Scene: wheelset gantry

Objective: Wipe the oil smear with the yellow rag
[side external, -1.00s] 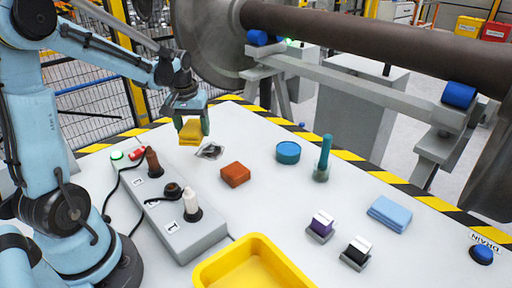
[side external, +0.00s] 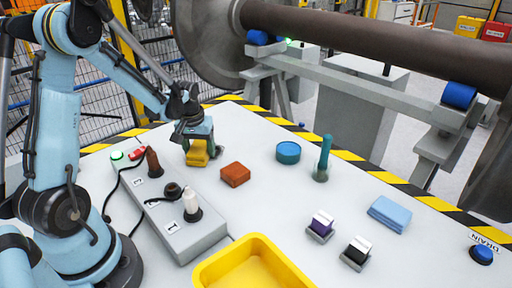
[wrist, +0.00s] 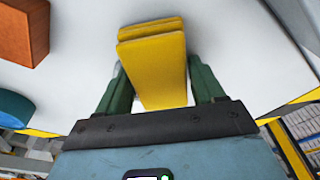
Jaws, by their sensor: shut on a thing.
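My gripper (side external: 198,148) is shut on the folded yellow rag (side external: 197,157), low over the white table at its far left part. In the wrist view the rag (wrist: 155,60) sits between the two green fingers of my gripper (wrist: 158,88). The oil smear does not show now; the rag and gripper cover the spot where it lay. I cannot tell for sure whether the rag touches the table.
An orange-brown block (side external: 235,174) lies just right of the rag. A control box (side external: 185,222) with handles stands in front.

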